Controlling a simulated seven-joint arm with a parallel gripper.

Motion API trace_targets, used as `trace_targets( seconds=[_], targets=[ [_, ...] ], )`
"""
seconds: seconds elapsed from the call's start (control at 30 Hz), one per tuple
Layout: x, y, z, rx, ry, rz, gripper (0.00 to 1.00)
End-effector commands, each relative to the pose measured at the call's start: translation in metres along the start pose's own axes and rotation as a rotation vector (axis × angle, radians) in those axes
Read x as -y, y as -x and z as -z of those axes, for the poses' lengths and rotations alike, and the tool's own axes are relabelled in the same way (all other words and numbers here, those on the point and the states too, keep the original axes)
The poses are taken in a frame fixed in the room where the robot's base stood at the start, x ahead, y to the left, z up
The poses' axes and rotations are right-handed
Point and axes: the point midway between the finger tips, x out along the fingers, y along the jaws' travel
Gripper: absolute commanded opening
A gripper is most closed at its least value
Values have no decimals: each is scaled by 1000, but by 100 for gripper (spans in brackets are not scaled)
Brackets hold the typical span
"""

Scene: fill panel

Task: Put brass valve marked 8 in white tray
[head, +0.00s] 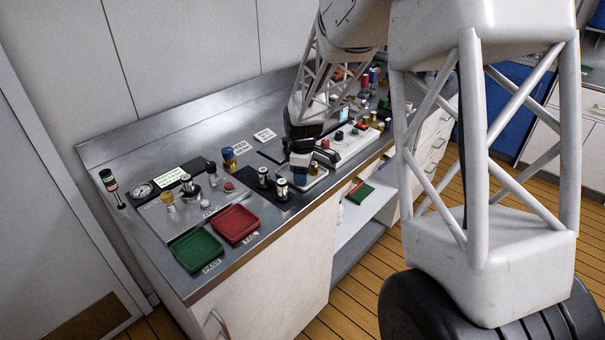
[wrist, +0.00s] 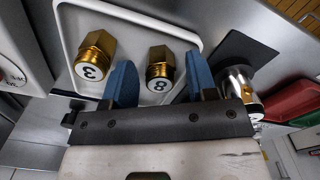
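The brass valve marked 8 (wrist: 160,65) shows in the wrist view with its white numbered end facing the camera. It is between the two blue fingers of my gripper (wrist: 161,84), with a visible gap on each side. My gripper is open. The valve appears within the outline of the white tray (wrist: 128,13); whether it rests on the tray floor I cannot tell. A second brass valve marked 3 (wrist: 95,55) is to its left in the same tray. In the head view my gripper (head: 300,178) is low over the white tray (head: 318,180) and hides the valves.
A chrome cylinder (wrist: 238,85) stands on a black mat (wrist: 253,50), close to the right finger. In the head view, a red tray (head: 236,224) and a green tray (head: 198,250) lie near the bench's front edge. A white panel with buttons (head: 350,142) is behind my gripper.

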Motion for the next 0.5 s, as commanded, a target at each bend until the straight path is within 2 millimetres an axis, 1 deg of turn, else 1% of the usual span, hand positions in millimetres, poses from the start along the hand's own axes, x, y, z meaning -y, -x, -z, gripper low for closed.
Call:
trace_targets(
  seconds=[0.27, 0.37, 0.5],
  targets=[
    [0, 3, 0, 0, 0, 0, 52],
    [0, 8, 0, 0, 0, 0, 52],
    [0, 21, 0, -1, 0, -2, 52]
  ],
)
